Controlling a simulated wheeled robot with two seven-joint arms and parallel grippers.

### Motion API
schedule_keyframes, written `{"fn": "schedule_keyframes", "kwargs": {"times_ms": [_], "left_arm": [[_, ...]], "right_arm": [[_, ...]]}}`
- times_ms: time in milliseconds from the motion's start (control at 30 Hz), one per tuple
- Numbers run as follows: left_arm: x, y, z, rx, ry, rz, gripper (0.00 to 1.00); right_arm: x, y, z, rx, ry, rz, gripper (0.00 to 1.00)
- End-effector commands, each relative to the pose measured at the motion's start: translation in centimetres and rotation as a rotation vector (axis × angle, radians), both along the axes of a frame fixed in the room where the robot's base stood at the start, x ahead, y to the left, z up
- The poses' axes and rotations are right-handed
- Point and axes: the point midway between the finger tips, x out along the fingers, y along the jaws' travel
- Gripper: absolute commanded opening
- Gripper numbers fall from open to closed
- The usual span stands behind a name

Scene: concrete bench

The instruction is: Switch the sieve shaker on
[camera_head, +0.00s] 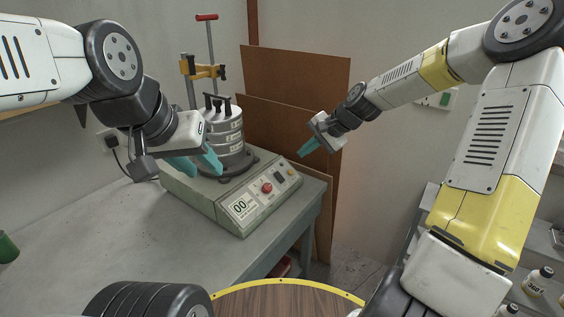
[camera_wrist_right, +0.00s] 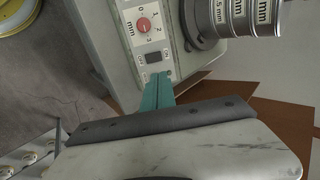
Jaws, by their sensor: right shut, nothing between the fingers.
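The sieve shaker (camera_head: 190,188) stands on the bench, a grey-green box with a stack of metal sieves (camera_head: 224,135) clamped on top. Its sloped front panel has a display (camera_head: 240,207), a red knob (camera_head: 267,188) and a dark rocker switch (camera_head: 280,177). In the right wrist view the rocker switch (camera_wrist_right: 153,57) lies just beyond my fingertips, beside the red knob (camera_wrist_right: 143,25). My right gripper (camera_head: 304,150) is shut and empty, above and behind the panel's right end; contact is not visible. My left gripper (camera_head: 197,165) is open and empty in front of the sieves.
Brown boards (camera_head: 295,80) lean on the wall behind the shaker. A clamp rod with a red handle (camera_head: 207,17) rises above the sieves. A green cup (camera_head: 8,248) stands at the bench's left. The front of the bench (camera_head: 130,255) is clear. Bottles (camera_head: 537,281) stand on shelving at right.

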Motion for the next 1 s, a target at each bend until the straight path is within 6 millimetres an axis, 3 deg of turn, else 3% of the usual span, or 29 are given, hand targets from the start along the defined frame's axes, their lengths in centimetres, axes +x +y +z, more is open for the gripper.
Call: {"fn": "schedule_keyframes", "kwargs": {"times_ms": [367,800,1000], "left_arm": [[0.0,0.0,0.0,0.0,0.0,0.0,0.36],[0.0,0.0,0.0,0.0,0.0,0.0,0.36],[0.0,0.0,0.0,0.0,0.0,0.0,0.36]], "right_arm": [[0.4,0.6,-0.8,-0.001,0.001,0.003,0.0],[3.6,5.3,-7.6,-0.001,0.003,0.004,0.0],[4.7,6.7,-9.9,-0.002,0.001,0.004,0.0]]}}
